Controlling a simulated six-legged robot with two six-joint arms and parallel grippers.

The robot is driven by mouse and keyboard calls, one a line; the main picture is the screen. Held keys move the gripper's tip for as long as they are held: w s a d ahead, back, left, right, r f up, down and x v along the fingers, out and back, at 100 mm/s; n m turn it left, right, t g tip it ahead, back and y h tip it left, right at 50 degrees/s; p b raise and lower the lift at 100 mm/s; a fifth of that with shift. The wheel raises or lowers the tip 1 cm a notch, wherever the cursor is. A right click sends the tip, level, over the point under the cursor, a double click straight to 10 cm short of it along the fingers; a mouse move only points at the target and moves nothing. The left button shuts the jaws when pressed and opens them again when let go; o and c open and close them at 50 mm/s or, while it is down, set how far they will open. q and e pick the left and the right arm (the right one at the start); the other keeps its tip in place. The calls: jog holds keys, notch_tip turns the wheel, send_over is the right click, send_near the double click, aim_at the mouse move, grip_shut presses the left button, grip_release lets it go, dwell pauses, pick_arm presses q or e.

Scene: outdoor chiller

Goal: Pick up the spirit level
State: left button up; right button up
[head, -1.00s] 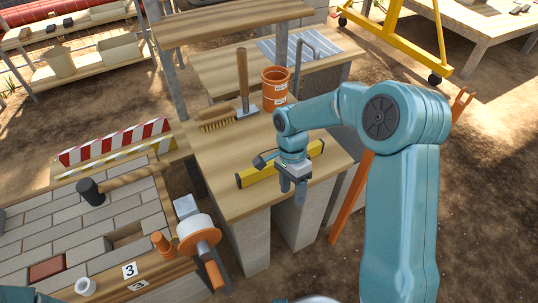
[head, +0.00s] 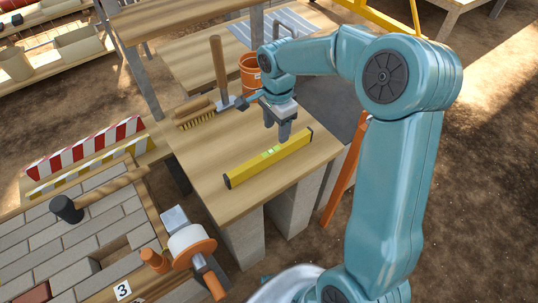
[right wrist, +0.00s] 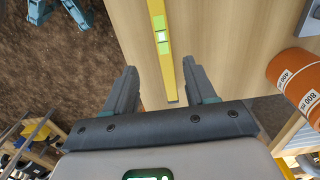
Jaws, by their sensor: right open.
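The spirit level (head: 268,158) is a yellow bar with dark ends and a green vial. It lies flat on the wooden bench top (head: 232,208), near its front edge. My right gripper (head: 284,137) is open and empty, above and just behind the level's right half in the head view. In the right wrist view the level (right wrist: 160,45) runs up the picture between the two open fingers (right wrist: 158,82), with its near dark end visible. The fingers do not appear to touch it. My left gripper is out of view.
Bench right of the level is clear.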

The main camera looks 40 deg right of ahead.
aim_at(277, 148)
notch_tip(277, 148, down, 6)
jog(key=shift+f, duration=0.1)
jog(key=shift+w+d+f, duration=0.1)
jog(key=shift+d+f, duration=0.1)
jog(key=shift+f, duration=1.15)
jog(key=shift+w+d+f, duration=0.1)
jog(key=shift+d+f, duration=0.05)
jog(key=shift+f, duration=1.2)
grip_shut()
